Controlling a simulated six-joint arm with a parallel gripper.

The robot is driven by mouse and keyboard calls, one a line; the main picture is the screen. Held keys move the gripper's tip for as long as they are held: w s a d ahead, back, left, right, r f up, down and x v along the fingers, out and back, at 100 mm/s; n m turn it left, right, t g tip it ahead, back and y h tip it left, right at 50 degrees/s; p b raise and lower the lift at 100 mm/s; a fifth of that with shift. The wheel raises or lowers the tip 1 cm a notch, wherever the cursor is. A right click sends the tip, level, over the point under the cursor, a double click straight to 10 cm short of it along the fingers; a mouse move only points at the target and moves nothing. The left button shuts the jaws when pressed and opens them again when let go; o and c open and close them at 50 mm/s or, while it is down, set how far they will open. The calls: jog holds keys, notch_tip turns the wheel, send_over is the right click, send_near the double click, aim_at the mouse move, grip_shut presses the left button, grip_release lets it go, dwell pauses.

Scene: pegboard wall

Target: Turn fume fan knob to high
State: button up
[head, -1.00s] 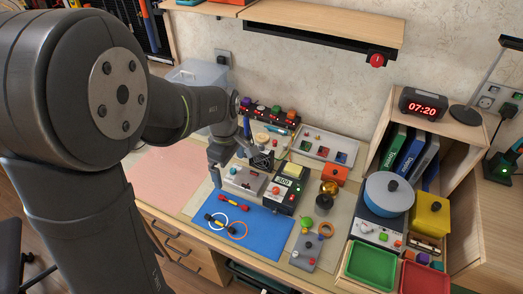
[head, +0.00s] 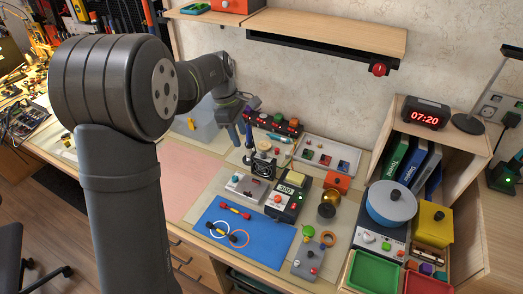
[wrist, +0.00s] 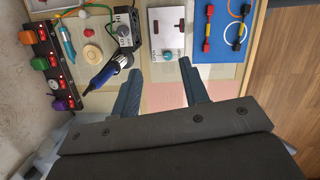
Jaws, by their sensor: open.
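A small black fume fan (head: 262,168) with a round grille stands on the bench behind the grey box. In the wrist view the black unit (wrist: 125,27) shows at the top middle, with a small greyish knob (wrist: 121,30) on it. The knob's setting is too small to read. My gripper (head: 240,128) is behind and left of the fan, above the bench. In the wrist view my gripper (wrist: 159,69) has its two fingers wide apart with nothing between them. It is apart from the fan and its knob.
A blue-handled soldering iron (wrist: 103,73) leans near the left finger, beside the fan. A grey box (head: 244,187) with a teal knob is in front of the fan. The pink mat (head: 185,180) is clear.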

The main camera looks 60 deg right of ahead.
jog(key=g, duration=0.2)
send_near(263, 154)
jog(key=shift+n+h, duration=0.4)
jog(key=x, duration=0.8)
jog(key=shift+s+a, duration=0.1)
jog(key=shift+a, duration=0.2)
grip_shut()
